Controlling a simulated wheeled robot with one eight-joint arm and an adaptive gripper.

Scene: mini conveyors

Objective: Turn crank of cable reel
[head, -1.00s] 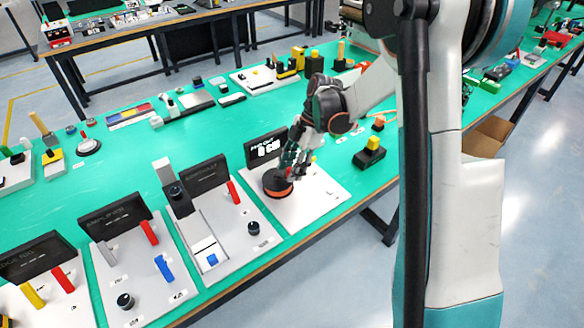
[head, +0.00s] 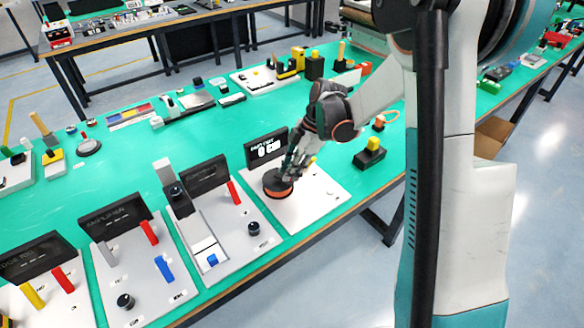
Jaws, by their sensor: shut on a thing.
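The cable reel (head: 277,187) is a dark round drum with an orange rim. It sits on a white base plate (head: 318,203) near the table's front edge, below a black display panel (head: 265,147) with white digits. My gripper (head: 288,174) reaches down over the top of the reel from the upper right. It is shut at the reel's crank, which is mostly hidden behind the fingers.
A white panel with a red lever (head: 234,192) and a dark knob (head: 254,228) stands left of the reel. A black block with a yellow top (head: 369,153) lies to the right.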

